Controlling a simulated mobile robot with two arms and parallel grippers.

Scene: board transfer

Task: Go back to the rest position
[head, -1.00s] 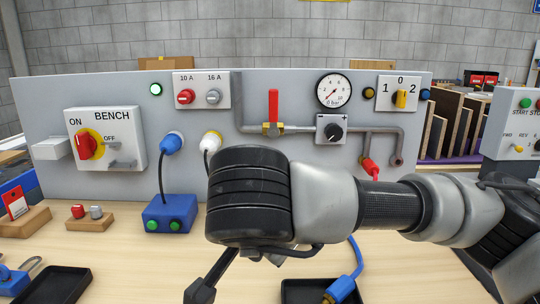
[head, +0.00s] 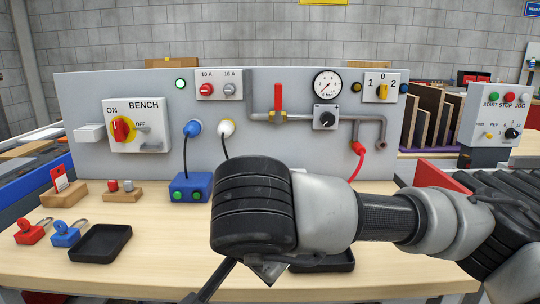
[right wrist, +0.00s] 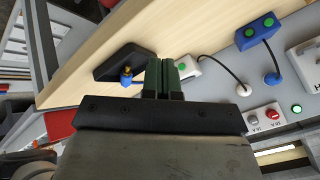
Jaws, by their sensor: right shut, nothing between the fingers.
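My right arm comes in from the right in the head view, and its thick black and grey wrist (head: 255,205) hangs over the front of the bench. Its fingers are mostly hidden behind the wrist there. In the right wrist view, my right gripper (right wrist: 163,76) has its two dark green fingers together with nothing between them. It points over the wooden bench top (right wrist: 95,52). A black tray (right wrist: 124,60) with a brass-tipped blue plug (right wrist: 126,78) lies beside the fingers in that picture. My left gripper is not in view.
The grey panel (head: 80,105) stands behind, with a bench switch (head: 121,129), gauge (head: 327,85) and pipe valve (head: 278,98). A blue box (head: 190,187), red padlock (head: 30,232), blue padlock (head: 67,234) and black tray (head: 100,243) sit on the left. The front right bench strip is clear.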

